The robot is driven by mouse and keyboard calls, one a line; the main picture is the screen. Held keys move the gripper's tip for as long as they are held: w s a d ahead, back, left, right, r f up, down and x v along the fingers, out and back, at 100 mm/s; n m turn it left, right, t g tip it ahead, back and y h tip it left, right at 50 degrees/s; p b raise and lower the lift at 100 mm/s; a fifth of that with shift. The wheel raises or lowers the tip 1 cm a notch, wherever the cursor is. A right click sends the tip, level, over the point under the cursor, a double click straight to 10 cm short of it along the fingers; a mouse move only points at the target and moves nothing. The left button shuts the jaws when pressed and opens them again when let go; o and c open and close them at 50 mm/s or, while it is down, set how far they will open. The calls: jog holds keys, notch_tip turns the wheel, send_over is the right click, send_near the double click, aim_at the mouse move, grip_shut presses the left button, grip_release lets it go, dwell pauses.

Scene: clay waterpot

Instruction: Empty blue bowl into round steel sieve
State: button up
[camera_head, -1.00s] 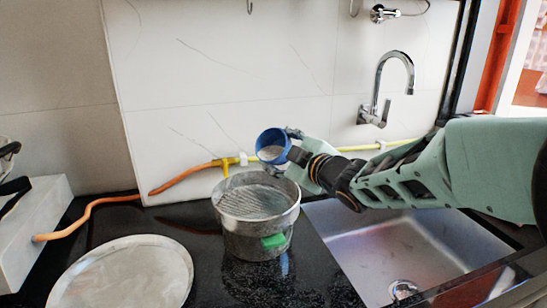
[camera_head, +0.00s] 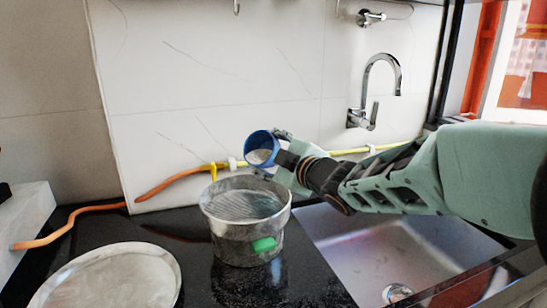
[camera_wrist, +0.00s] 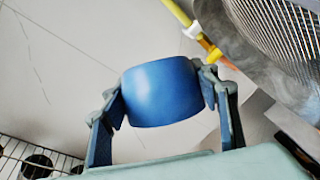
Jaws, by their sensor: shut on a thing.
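The blue bowl (camera_head: 259,141) is tilted on its side above the back rim of the sieve, its mouth facing left and toward the camera. Pale contents (camera_head: 260,156) show inside it. My gripper (camera_head: 285,150) is shut on the bowl from the right. In the wrist view the bowl (camera_wrist: 161,92) sits between both fingers, its outer wall toward the camera. The round steel sieve (camera_head: 214,228) stands upright on the black counter, with a mesh inside and a green patch on its front. The sieve also shows at the upper right of the wrist view (camera_wrist: 240,40).
A round metal plate (camera_head: 115,275) lies at the front left. The sink (camera_head: 400,245) and its tap (camera_head: 378,85) are at the right. An orange and yellow hose (camera_head: 175,183) runs along the wall behind the sieve.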

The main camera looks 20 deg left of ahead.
jog(key=shift+r+b, duration=0.1)
jog(key=shift+b, duration=0.35)
jog(key=shift+s+n+t+b, duration=0.1)
jog(key=shift+n+t+b, duration=0.35)
jog(key=shift+b, duration=1.1)
jog(key=shift+n+y+b, duration=0.25)
jog(key=shift+y+b, duration=0.05)
jog(key=shift+b, duration=0.15)
jog(key=shift+s+a+n+b, duration=0.15)
jog(key=shift+n+b, duration=0.25)
jog(key=shift+b, duration=0.9)
jog(key=shift+b, duration=0.6)
jog(key=shift+s+r+n+y, duration=0.15)
jog(key=shift+n+y, duration=0.15)
jog(key=shift+n, duration=0.2)
jog(key=shift+r+n+t, duration=0.1)
jog(key=shift+n+t, duration=0.15)
jog(key=shift+n, duration=0.15)
jog(key=shift+s+r, duration=0.1)
jog(key=shift+s+r+n+y, duration=0.15)
jog(key=shift+n+y, duration=0.15)
jog(key=shift+n, duration=0.4)
